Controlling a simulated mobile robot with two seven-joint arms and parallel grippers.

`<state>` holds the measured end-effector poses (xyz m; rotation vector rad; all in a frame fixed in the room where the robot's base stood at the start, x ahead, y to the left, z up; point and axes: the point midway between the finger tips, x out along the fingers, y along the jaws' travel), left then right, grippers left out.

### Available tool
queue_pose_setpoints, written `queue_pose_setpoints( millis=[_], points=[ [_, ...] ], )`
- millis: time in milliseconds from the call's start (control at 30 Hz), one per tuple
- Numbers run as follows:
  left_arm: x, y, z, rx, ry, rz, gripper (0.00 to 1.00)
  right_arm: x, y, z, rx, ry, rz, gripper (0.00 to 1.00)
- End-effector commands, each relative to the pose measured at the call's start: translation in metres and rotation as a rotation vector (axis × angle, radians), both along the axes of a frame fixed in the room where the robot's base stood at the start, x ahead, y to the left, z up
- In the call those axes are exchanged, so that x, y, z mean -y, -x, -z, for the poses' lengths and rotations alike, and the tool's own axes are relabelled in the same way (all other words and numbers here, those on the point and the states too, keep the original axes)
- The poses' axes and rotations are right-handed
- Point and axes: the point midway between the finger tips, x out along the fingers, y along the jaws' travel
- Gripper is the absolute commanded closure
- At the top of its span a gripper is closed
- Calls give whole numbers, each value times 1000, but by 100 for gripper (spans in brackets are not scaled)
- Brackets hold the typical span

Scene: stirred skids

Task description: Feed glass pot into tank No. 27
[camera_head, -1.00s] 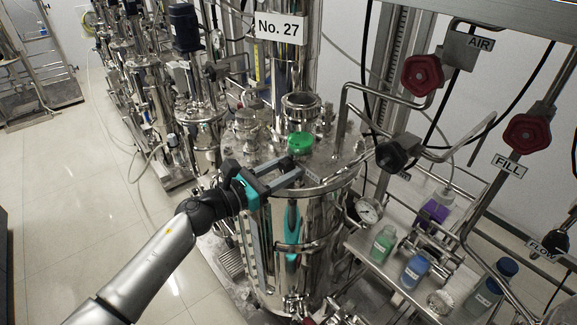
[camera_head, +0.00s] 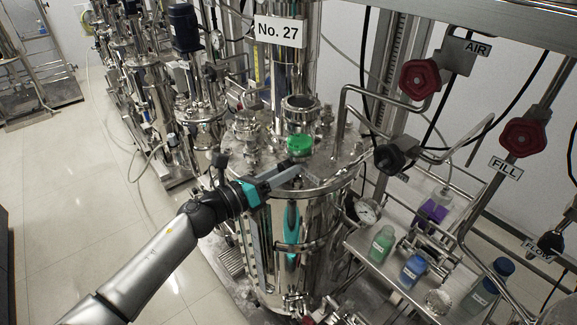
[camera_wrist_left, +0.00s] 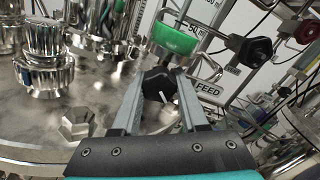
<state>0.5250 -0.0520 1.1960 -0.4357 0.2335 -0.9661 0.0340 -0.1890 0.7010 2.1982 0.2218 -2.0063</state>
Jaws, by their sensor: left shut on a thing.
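Tank No. 27 (camera_head: 310,185) is a steel vessel with a flat lid under a "No. 27" sign (camera_head: 279,31). A small green round piece with a pale rim (camera_head: 300,144) stands above the lid; it also shows in the left wrist view (camera_wrist_left: 174,38). I cannot tell if it is the glass pot. Below it, beside a "FEED" label (camera_wrist_left: 208,89), is a black knob (camera_wrist_left: 158,83) with a white mark. My left gripper (camera_head: 299,169) reaches over the lid's near side. Its fingers are shut on the black knob, as far as the wrist view shows. My right gripper is out of view.
A steel shelf (camera_head: 392,278) at right holds a green bottle (camera_head: 381,243), a blue bottle (camera_head: 413,270) and a blue-capped bottle (camera_head: 487,287). Pipes and red valve wheels (camera_head: 420,79) hang above it. Steel fittings (camera_wrist_left: 45,60) crowd the lid. Open floor lies at left.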

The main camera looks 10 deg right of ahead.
Motion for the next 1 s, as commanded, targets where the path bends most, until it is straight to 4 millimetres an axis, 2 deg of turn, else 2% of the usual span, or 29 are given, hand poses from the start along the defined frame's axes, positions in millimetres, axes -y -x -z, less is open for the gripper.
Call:
queue_pose_setpoints(
  millis=[667, 700, 933, 1000],
  points=[
    [0, 0, 1, -70, 43, 1, 100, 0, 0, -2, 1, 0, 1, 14],
    [0, 1, 1, -70, 43, 1, 56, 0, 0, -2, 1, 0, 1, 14],
    [0, 0, 1, -68, 43, 1, 30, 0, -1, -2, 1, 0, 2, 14],
    [0, 0, 1, -68, 44, 0, 27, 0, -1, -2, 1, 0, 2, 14]
  ],
)
